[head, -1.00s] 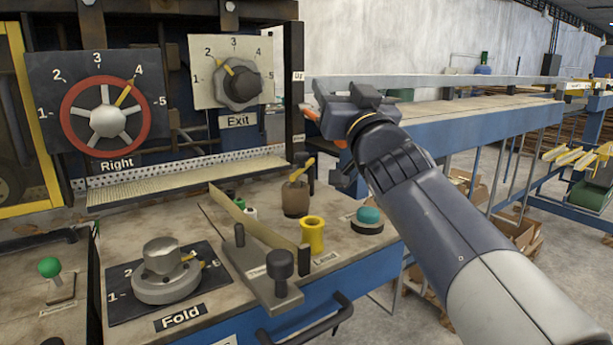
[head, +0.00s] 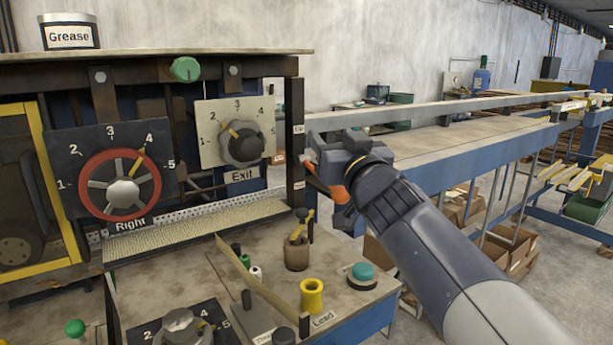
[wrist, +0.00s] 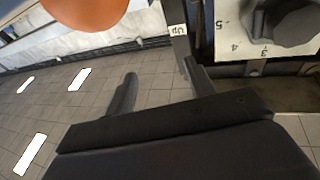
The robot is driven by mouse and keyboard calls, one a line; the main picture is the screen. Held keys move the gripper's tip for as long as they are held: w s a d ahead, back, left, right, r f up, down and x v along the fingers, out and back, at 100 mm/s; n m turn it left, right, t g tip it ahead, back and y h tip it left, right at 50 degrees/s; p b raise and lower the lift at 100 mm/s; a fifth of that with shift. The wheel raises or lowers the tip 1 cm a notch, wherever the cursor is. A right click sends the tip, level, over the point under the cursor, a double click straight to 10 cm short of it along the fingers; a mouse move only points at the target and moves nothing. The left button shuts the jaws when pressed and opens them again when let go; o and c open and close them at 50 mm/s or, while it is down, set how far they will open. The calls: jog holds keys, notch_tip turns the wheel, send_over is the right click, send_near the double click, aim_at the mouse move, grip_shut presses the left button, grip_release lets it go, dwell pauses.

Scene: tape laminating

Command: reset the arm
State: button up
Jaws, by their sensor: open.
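My gripper (head: 320,178) is at the end of my raised arm in the head view, just right of the machine panel's "Up" post (head: 297,150). In the wrist view its two dark fingers (wrist: 160,88) stand apart with nothing between them. An orange part (head: 338,193) shows beside the gripper in the head view; I cannot tell what it belongs to. A rounded orange thing (wrist: 85,8) also fills the top left of the wrist view, close to the camera. The grey Exit dial (head: 241,144) is left of the gripper, apart from it.
The red Right dial (head: 121,186) is further left. The worktop (head: 215,285) below carries a yellow spool (head: 311,295), a brown pot (head: 297,254), a teal button (head: 362,274) and the Fold dial (head: 181,328). A long blue-sided conveyor (head: 460,150) runs behind my arm.

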jog(key=shift+w+a+r+g+p, duration=0.2)
jog(key=shift+r+g+p, duration=0.4)
jog(key=shift+p, duration=1.5)
jog(key=shift+w+r+h+p, duration=0.2)
jog(key=shift+r+h+p, duration=0.1)
jog(key=shift+p, duration=0.95)
jog(key=shift+a+n+g+p, duration=0.1)
jog(key=shift+n+g+p, duration=0.2)
jog(key=shift+p, duration=0.15)
jog(key=shift+w+a+p, duration=0.15)
jog(key=shift+w+p, duration=0.1)
jog(key=shift+p, duration=1)
jog(key=shift+g, duration=0.3)
